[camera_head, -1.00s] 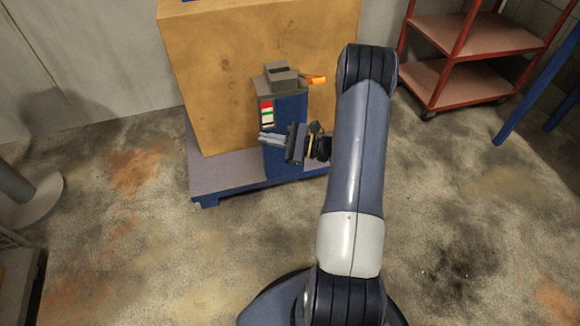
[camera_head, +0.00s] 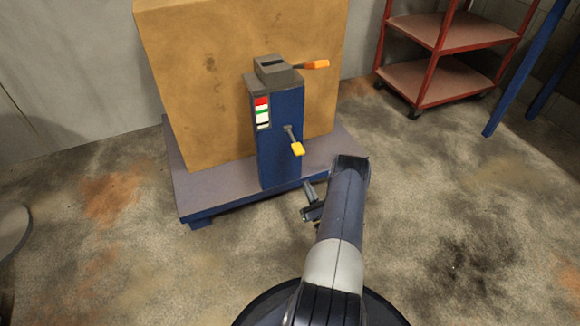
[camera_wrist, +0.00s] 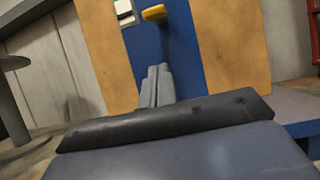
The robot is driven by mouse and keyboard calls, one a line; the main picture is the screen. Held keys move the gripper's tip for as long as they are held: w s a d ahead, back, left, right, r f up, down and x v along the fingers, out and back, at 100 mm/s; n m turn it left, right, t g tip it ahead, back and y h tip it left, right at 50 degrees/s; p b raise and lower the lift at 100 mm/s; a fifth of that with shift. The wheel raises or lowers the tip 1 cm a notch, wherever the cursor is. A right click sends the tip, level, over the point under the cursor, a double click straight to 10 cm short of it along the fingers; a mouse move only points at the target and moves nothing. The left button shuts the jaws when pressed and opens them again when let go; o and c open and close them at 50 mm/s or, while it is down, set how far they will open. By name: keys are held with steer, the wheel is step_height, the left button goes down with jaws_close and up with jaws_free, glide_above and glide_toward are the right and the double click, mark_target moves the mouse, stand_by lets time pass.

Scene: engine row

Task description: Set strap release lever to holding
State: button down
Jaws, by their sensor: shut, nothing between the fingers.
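A blue post (camera_head: 280,135) with a grey head (camera_head: 272,72) stands on a low platform. An orange-handled lever (camera_head: 314,65) points right from the head. A yellow-tipped lever (camera_head: 297,148) slants down and right on the post's face; its yellow tip (camera_wrist: 154,13) also shows at the top of the wrist view. I cannot tell by sight which is the strap release lever. My gripper (camera_head: 308,187) is shut and empty, below the yellow tip and apart from it. In the wrist view its closed fingers (camera_wrist: 157,84) point toward the post.
A label plate (camera_head: 262,113) with red, white and green fields is on the post. A large tan crate (camera_head: 205,90) stands behind it on the platform (camera_head: 215,192). A red shelf cart (camera_head: 445,85) is at the back right. The floor around is clear.

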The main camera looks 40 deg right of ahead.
steer(key=shift+s+f+m+h, duration=0.3)
steer(key=shift+f+h, duration=0.3)
steer(key=shift+f, duration=0.2)
steer(key=b, duration=0.3)
glide_toward(294, 140)
steer(key=shift+w+d, duration=0.2)
steer(key=shift+w, duration=0.65)
steer(key=shift+w+d, duration=0.15)
steer(key=shift+w, duration=0.65)
steer(key=shift+d+r, duration=0.1)
